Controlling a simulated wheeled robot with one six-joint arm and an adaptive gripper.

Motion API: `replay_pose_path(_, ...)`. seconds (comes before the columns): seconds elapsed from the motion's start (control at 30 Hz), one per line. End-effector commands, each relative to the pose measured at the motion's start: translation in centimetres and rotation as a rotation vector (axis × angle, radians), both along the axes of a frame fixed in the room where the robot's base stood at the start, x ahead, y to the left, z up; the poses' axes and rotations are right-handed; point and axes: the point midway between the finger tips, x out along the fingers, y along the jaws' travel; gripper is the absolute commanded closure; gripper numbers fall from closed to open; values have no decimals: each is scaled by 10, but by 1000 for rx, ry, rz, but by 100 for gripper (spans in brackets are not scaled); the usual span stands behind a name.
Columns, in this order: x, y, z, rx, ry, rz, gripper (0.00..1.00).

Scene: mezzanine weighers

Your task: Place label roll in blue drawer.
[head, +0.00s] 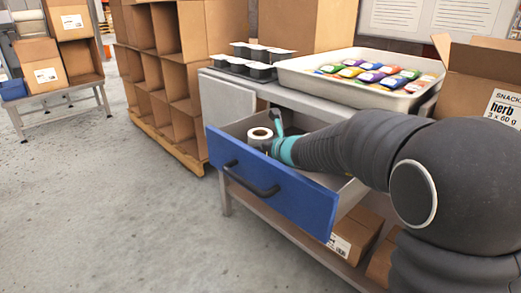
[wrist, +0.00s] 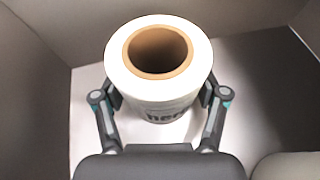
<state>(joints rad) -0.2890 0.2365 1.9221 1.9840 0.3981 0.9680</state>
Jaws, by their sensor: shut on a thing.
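The label roll (wrist: 160,92) is white with a brown cardboard core, and stands upright between my two fingers in the wrist view. My gripper (wrist: 158,98) is shut on it, one finger on each side. In the head view the label roll (head: 260,135) is inside the open blue drawer (head: 270,195), near its front left, with my gripper (head: 272,140) beside it. The drawer's light floor shows beneath the roll in the wrist view. I cannot tell whether the roll touches that floor.
Above the drawer, the bench holds black pots (head: 262,60) and a white tray (head: 300,80) of colourful packets. A cardboard box (head: 490,80) stands at the right. Cartons (head: 350,235) sit on the lower shelf.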

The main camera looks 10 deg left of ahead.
Motion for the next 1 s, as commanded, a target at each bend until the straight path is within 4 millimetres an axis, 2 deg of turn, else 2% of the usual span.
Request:
replay_pose_path(0.37, 0, 0, -3, 1, -1, 0, 69)
replay_pose_path(0.4, 0, 0, -2, 0, 0, 0, 20)
replay_pose_path(0.47, 0, 0, -2, 1, 1, 0, 5)
replay_pose_path(0.5, 0, 0, -2, 1, 1, 0, 3)
replay_pose_path(0.93, 0, 0, 4, 1, 1, 0, 3)
replay_pose_path(1.0, -6, -5, 4, 1, 0, -1, 3)
